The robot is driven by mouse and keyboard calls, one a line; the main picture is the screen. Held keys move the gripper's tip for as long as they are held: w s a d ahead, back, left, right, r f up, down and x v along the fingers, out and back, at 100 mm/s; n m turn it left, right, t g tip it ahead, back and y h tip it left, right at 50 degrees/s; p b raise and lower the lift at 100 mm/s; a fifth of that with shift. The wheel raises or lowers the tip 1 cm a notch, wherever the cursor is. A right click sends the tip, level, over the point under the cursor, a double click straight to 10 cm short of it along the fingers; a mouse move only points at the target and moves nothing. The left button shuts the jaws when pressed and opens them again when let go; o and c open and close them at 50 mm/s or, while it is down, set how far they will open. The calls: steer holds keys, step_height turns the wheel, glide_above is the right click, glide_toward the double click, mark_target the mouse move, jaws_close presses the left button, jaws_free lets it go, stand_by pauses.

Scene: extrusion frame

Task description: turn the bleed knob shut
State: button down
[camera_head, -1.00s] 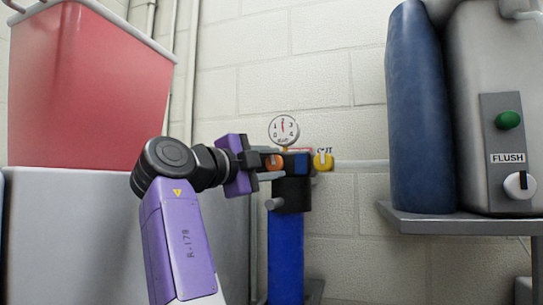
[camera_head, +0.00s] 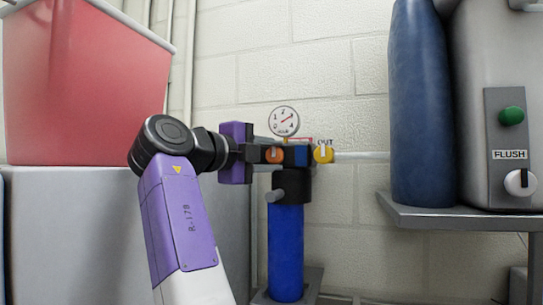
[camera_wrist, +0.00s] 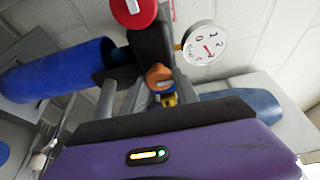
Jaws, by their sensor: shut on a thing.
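An orange knob (camera_head: 274,155) with a pale mark sits on the dark manifold above the blue filter body (camera_head: 286,250). No label for it is readable, so I cannot confirm it is the bleed knob. My gripper (camera_head: 262,154) reaches in from the left at the manifold. In the wrist view my gripper's fingers (camera_wrist: 147,88) lie on either side of the orange knob (camera_wrist: 158,74), and they are shut on it. A red knob (camera_wrist: 134,11) with a white mark shows beyond the fingers. A yellow knob (camera_head: 323,153) marked OUT is on the right.
A round gauge (camera_head: 284,121) stands just above the manifold. A pipe runs right from the yellow knob. A blue cylinder (camera_head: 418,110) and a grey FLUSH box (camera_head: 470,60) stand on a shelf at right. A red bin (camera_head: 85,90) stands at left.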

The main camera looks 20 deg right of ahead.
steer(key=c, duration=1)
jaws_free()
steer(key=shift+f, duration=0.1)
steer(key=shift+o, duration=0.2)
steer(key=b+v, duration=0.2)
steer(key=v, duration=0.5)
steer(key=shift+s+a+b, duration=0.2)
steer(key=shift+a+b, duration=0.1)
steer(key=shift+a, duration=0.05)
